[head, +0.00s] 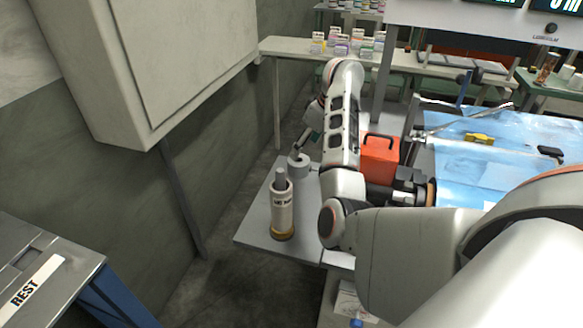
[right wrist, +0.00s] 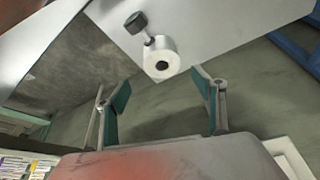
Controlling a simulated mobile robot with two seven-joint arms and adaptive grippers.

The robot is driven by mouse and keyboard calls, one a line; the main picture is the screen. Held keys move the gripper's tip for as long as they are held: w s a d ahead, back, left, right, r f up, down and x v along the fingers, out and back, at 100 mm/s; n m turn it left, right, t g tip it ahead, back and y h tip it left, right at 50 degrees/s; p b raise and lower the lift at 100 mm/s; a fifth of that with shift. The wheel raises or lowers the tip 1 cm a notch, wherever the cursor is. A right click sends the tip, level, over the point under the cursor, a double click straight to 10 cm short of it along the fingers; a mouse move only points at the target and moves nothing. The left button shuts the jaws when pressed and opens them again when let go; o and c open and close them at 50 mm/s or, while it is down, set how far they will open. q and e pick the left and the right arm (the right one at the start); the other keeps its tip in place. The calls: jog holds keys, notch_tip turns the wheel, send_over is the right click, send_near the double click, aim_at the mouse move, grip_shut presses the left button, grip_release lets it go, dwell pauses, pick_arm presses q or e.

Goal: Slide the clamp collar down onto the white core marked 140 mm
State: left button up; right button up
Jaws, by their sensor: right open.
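The white core (head: 282,212), with dark lettering too small to read surely, stands upright on a grey table, with a grey post (head: 280,180) rising from its top and a tan base. A short pale grey ring (head: 298,168), which looks like the clamp collar, stands behind it near the table's left edge, apart from the core. In the right wrist view the collar (right wrist: 161,62) shows its round hole and a dark knob on a short stem. My right gripper (head: 308,137) is open and empty, just above and behind the collar; its green-padded fingers (right wrist: 160,107) are apart. My left gripper is out of view.
The grey table (head: 262,228) has bare room around the core. An orange case (head: 380,158) stands right of my right forearm. A blue-covered surface (head: 465,170) lies farther right. A wall cabinet (head: 180,60) hangs at upper left; a REST-marked bench (head: 75,250) is at lower left.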

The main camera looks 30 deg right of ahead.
aim_at(298, 160)
jog(key=shift+a+f+b, duration=0.15)
jog(key=shift+f+b, duration=0.15)
jog(key=shift+f, duration=0.45)
jog(key=b+x, duration=0.1)
jog(key=x, duration=0.4)
jog(key=shift+s+a+f, duration=0.1)
jog(key=shift+s+f, duration=0.05)
jog(key=shift+f, duration=0.1)
jog(key=shift+w+f+b, duration=0.2)
jog(key=shift+b, duration=0.1)
jog(key=shift+r, duration=0.1)
jog(key=c, duration=1.6)
